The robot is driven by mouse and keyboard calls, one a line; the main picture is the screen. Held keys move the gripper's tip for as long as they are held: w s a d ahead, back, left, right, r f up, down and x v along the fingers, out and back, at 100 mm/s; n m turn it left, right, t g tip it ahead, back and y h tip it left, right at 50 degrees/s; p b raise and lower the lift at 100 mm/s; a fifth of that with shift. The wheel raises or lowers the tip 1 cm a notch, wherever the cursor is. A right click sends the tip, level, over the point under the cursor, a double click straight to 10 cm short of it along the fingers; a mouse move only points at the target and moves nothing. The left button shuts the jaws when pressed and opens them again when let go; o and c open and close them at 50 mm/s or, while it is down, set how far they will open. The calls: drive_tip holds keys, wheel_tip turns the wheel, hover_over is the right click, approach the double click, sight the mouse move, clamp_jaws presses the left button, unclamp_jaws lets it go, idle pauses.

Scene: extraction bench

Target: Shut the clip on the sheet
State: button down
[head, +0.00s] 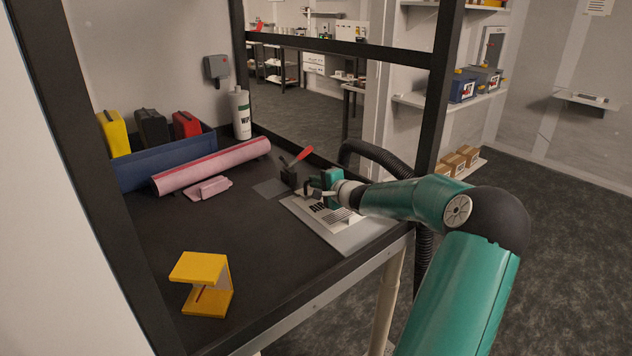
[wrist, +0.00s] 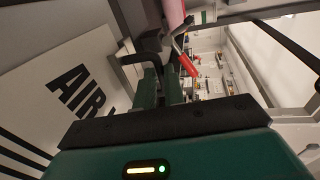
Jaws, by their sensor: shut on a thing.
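The white sheet (head: 345,226), printed "AIR" above black lines, lies near the bench's right edge; it also shows at left in the wrist view (wrist: 45,103). The dark clip (head: 288,173) stands at the sheet's far left edge. Its red handle (head: 303,154) slants up to the right, and it shows beyond my fingers in the wrist view (wrist: 188,65). My gripper (head: 316,188) is low over the sheet's far end, beside the clip. In the wrist view its fingers (wrist: 160,88) are shut on a dark part of the clip. The exact contact is partly hidden.
A pink roll (head: 212,166) and a small pink piece (head: 209,188) lie left of the clip. A blue bin (head: 165,172), several cases and a white bottle (head: 240,113) stand behind. A yellow stand (head: 199,270) is in front. Dark frame posts and a black hose (head: 372,150) border the bench.

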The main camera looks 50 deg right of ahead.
drive_tip(key=shift+s+f, duration=0.25)
drive_tip(key=shift+f, duration=0.1)
drive_tip(key=c, duration=1.5)
unclamp_jaws()
drive_tip(key=shift+d, duration=0.1)
drive_tip(key=shift+r, duration=0.15)
drive_tip(key=shift+r, duration=0.15)
drive_tip(key=shift+w+r, duration=0.1)
drive_tip(key=shift+r, duration=0.2)
wheel_tip(320, 180, up, 3)
drive_tip(key=shift+f, duration=0.15)
drive_tip(key=s+a+r, duration=0.4)
drive_tip(key=s, duration=0.1)
drive_tip(key=s+a+r, duration=0.5)
drive_tip(key=shift+s+a+r, duration=0.2)
drive_tip(key=shift+s+a, duration=0.05)
